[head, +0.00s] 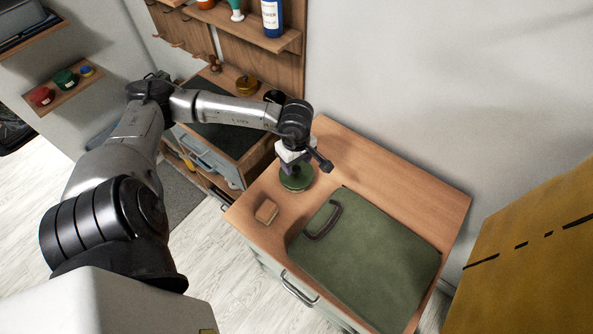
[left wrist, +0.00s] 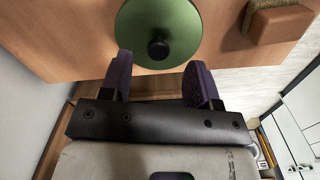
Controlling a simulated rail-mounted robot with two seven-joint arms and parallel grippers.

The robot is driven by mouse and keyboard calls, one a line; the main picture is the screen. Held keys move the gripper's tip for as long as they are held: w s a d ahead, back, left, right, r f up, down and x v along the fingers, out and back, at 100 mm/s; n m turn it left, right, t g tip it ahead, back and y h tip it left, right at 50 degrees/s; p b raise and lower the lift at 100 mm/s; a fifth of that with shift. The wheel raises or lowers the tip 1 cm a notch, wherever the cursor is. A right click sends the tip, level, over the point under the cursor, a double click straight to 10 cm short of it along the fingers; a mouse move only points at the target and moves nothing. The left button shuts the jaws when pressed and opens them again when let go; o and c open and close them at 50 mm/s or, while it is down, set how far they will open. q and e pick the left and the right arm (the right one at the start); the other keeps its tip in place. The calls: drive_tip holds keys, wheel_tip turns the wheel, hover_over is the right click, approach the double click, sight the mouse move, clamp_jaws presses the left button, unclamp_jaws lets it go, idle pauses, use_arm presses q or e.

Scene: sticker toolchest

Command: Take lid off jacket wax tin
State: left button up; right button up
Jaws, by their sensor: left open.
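The jacket wax tin shows as a round green lid (left wrist: 157,22) with a dark knob (left wrist: 158,49) in the left wrist view. In the head view the green tin (head: 296,178) stands on the wooden chest top, partly hidden by my left gripper (head: 290,166). My left gripper (left wrist: 158,80) is open and empty, with its purple finger pads either side of the knob's line and just short of the knob in the picture. Whether the fingers touch the lid cannot be told. My right gripper is not in view.
A brush with a wooden block (head: 266,211) lies left of a green folded jacket or case (head: 365,262) with a dark handle. The wooden top (head: 400,185) is clear behind them. A shelf (head: 255,35) with bottles hangs on the wall.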

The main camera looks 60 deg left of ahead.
sight(296, 168)
use_arm(q)
drive_tip(key=shift+f+p, duration=0.45)
drive_tip(key=shift+f, duration=1.6)
drive_tip(key=shift+c, duration=0.4)
drive_tip(key=c, duration=0.9)
